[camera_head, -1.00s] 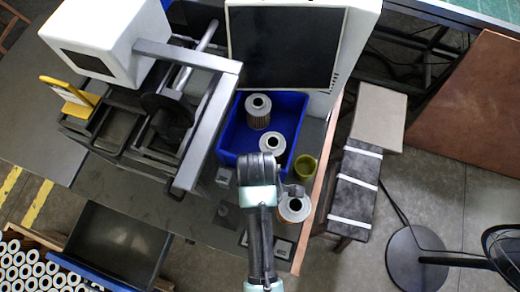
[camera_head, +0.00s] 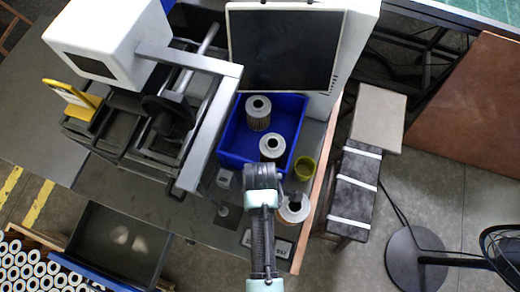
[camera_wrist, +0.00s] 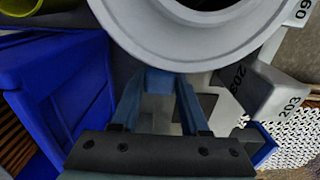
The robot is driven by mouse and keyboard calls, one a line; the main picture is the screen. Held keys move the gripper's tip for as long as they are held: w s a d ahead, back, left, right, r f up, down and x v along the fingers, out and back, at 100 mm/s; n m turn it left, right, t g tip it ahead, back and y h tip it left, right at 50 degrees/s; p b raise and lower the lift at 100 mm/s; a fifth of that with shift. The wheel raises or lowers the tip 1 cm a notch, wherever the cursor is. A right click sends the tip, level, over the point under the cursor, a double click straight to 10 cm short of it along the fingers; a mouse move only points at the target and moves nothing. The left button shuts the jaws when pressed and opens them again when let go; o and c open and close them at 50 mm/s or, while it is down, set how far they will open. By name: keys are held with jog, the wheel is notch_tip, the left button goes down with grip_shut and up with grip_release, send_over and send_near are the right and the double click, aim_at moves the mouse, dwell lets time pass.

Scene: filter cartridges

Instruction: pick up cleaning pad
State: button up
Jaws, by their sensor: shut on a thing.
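My gripper (camera_head: 263,178) is over the front of the workbench, between the blue bin and a standing filter cartridge (camera_head: 293,208). In the wrist view its two blue fingers (camera_wrist: 158,98) reach under the pale ring of that cartridge (camera_wrist: 190,40), whose rim hides the fingertips. A small blue piece (camera_wrist: 158,80) shows between the fingers and looks like the cleaning pad. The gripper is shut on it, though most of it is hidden. The arm covers this spot in the head view.
The blue bin (camera_head: 229,150) holds two cartridges. An olive cup (camera_head: 305,168) stands right of it. Pale blocks (camera_wrist: 275,90) marked 203 lie near the gripper. A grey machine frame (camera_head: 190,130) rises to the left and a dark monitor (camera_head: 285,50) behind. An open drawer (camera_head: 118,240) is at lower left.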

grip_shut()
notch_tip(320, 180, up, 10)
dwell(0.5)
